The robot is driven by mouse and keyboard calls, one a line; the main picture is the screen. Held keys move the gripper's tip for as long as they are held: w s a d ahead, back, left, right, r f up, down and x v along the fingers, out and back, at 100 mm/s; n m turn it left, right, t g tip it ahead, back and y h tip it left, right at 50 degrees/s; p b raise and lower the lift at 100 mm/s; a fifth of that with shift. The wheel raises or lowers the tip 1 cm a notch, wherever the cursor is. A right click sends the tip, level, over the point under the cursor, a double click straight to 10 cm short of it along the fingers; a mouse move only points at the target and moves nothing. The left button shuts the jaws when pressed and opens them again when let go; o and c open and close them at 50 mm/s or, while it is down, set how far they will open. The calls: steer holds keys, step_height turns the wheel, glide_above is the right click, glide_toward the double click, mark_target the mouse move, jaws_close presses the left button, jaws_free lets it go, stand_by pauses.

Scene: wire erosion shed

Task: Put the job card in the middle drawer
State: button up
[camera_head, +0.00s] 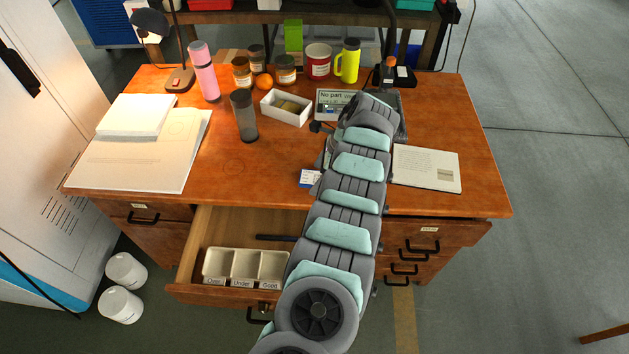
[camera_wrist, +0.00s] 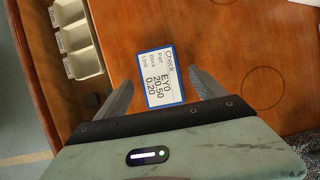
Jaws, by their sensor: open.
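The job card (camera_head: 310,178), white with a blue border, lies flat on the desk top near its front edge. In the wrist view the job card (camera_wrist: 161,78) shows printed text and lies between my fingers. My gripper (camera_wrist: 161,80) is open over the card, one finger on each side; I cannot tell if they touch it. In the head view my arm hides most of the gripper. The middle drawer (camera_head: 225,219) is pulled out below the desk's front edge. It holds a white tray (camera_head: 244,283) with three compartments labelled Over, Under and Good.
A paper stack (camera_head: 136,150) lies at the left. A pink bottle (camera_head: 204,72), dark cup (camera_head: 243,115), white box (camera_head: 285,108), jars, a red mug (camera_head: 318,61) and a yellow bottle (camera_head: 347,60) stand behind. The drawer's rear floor looks mostly clear.

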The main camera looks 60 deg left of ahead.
steer(key=shift+w, duration=0.1)
steer(key=shift+c, duration=0.2)
steer(key=shift+r, duration=0.1)
steer(key=c, duration=1.6)
